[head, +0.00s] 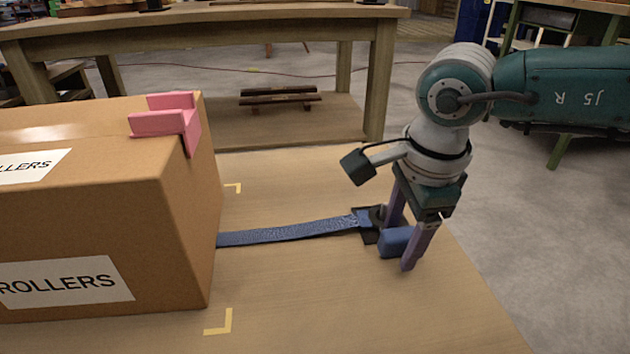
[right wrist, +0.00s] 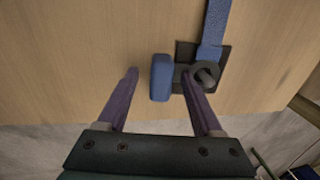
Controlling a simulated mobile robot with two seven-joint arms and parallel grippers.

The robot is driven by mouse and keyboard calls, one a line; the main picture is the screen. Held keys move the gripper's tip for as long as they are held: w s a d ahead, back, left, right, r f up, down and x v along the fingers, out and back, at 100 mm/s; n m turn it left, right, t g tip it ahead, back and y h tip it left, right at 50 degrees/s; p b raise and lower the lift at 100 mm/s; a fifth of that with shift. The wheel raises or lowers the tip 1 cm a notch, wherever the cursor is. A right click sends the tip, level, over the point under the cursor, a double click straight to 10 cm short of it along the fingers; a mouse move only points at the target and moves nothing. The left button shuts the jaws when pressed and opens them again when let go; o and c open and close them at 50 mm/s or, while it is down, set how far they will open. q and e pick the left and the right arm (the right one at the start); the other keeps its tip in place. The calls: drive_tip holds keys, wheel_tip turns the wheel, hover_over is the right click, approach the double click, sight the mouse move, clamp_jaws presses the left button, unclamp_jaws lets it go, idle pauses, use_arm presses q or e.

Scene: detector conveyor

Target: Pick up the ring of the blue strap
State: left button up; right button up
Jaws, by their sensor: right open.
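The blue strap (head: 290,233) lies on the wooden table, running right from the carton to a dark square plate. It also shows in the right wrist view (right wrist: 215,28). At its end is a dark round ring (right wrist: 205,75), largely hidden by my gripper in the head view. A blue block (head: 394,242) sits beside the ring; I cannot tell if they are joined. It shows in the right wrist view (right wrist: 161,78) between my fingers. My right gripper (head: 397,247) is open and points down, its fingers apart either side of the block, one finger close to the ring. My left gripper is out of view.
A large carton (head: 180,240) marked "ROLLERS" fills the left, with a pink corner guard (head: 165,121) on its top edge. Yellow corner marks (head: 219,322) lie on the table (head: 330,310). The table's right edge is near my gripper. Another workbench (head: 230,30) stands behind.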

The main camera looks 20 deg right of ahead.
drive_tip(key=shift+w, duration=0.1)
drive_tip(key=shift+c, duration=0.3)
clamp_jaws()
idle(0.4)
